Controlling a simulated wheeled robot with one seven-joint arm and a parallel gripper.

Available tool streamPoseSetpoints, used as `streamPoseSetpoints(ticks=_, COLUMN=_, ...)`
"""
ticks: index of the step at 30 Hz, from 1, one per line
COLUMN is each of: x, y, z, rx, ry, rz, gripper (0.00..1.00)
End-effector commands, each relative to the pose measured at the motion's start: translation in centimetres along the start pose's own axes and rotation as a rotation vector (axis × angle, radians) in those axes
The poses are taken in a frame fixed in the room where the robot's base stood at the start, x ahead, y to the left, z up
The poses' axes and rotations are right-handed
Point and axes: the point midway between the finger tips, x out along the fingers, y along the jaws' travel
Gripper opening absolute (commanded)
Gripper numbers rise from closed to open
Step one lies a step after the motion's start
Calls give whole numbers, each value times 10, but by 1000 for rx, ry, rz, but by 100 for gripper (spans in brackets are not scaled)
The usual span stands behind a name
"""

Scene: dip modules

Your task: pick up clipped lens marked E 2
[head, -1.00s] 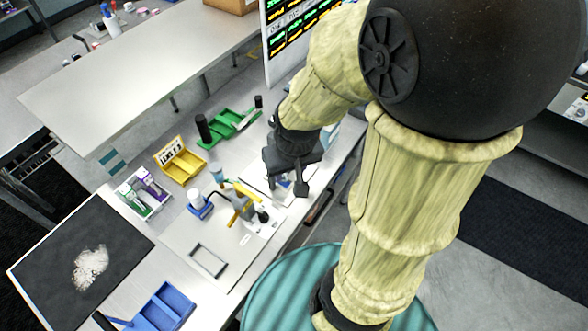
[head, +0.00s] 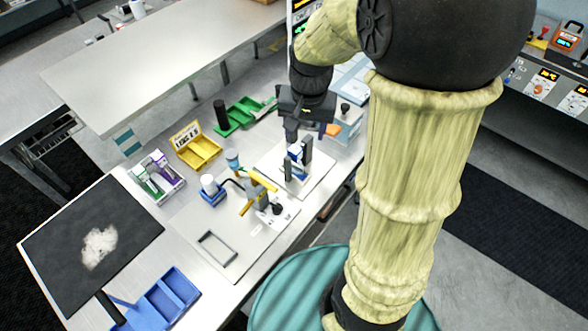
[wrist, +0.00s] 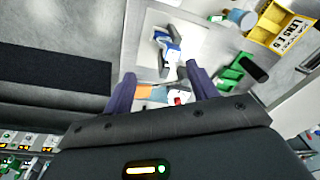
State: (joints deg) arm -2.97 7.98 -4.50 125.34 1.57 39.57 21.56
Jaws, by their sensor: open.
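No mark E 2 is legible, so I cannot tell which piece is the clipped lens. My gripper (head: 306,108) is open above the bench's right part; its two dark fingers (wrist: 161,76) show apart in the wrist view. Between and below them are an orange piece (wrist: 147,90) and small grey and red parts, too small to tell. The orange piece also shows in the head view (head: 331,130). A small blue, white and dark grey fixture (head: 296,160) stands on a white mat (head: 318,178). It lies beyond the fingertips in the wrist view (wrist: 169,42).
A yellow tray (head: 203,152) with a lettered sign, a green tray (head: 240,116) and a black cylinder (head: 221,114) stand behind. A yellow-armed fixture (head: 258,190), blue tray (head: 165,300) and black mat (head: 70,235) are to the left. A pale blue box (head: 345,118) stands right.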

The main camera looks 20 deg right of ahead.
Motion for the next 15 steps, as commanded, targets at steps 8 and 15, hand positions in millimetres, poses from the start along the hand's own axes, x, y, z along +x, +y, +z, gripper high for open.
streamPoseSetpoints(ticks=8, x=0, y=-28, z=-60, rx=385, ry=-79, rz=58, gripper=58)
streamPoseSetpoints(ticks=15, x=-8, y=-34, z=-70, rx=485, ry=-98, rz=81, gripper=58)
